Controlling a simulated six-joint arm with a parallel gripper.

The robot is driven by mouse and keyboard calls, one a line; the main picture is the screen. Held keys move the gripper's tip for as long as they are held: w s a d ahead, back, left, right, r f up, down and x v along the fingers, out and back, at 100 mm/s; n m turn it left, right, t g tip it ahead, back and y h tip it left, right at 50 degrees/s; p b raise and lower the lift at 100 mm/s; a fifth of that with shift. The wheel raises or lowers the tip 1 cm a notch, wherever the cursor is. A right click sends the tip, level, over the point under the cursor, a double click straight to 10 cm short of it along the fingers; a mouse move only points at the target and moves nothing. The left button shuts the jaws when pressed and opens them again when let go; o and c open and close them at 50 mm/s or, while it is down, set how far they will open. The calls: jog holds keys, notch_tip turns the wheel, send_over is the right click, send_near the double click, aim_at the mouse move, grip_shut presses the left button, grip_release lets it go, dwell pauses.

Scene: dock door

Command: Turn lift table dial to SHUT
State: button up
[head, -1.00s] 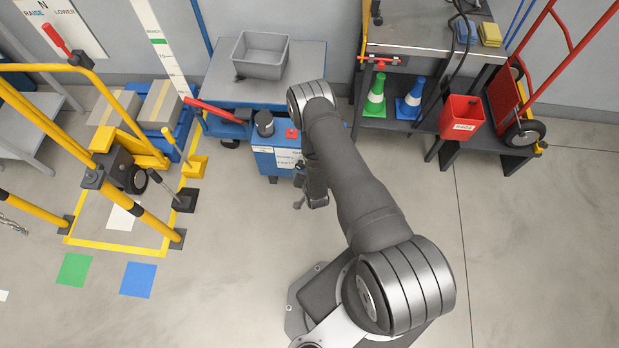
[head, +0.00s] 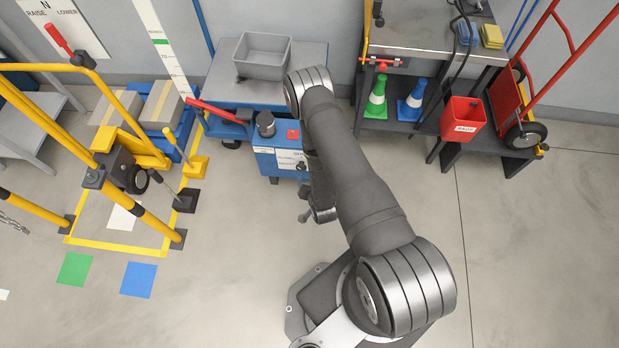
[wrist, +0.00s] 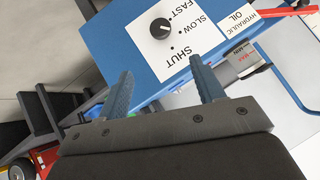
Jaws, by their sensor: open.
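The lift table dial (wrist: 162,28) is a round black knob on a white plate (wrist: 185,50) marked FAST, SLOW and SHUT, on a blue box. A small pale mark shows on the knob, but I cannot tell surely which word it points to. My gripper (wrist: 166,88) is open and empty, its two blue-grey fingers apart, with the dial beyond them and not touched. In the head view the blue box (head: 264,160) stands at the front of the lift table (head: 307,65), and my arm hides part of it and most of my gripper.
A grey bin (head: 262,57) sits on the lift table. A red lever (head: 214,111) and a dark cylinder (head: 265,122) are near the box.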

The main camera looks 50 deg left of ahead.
aim_at(301, 168)
jog(key=s+a+r+n+t+h, duration=0.2)
jog(key=s+a+h, duration=0.1)
jog(key=s+a, duration=0.1)
jog(key=x, duration=1.7)
jog(key=shift+w, duration=0.35)
jog(key=c, duration=0.9)
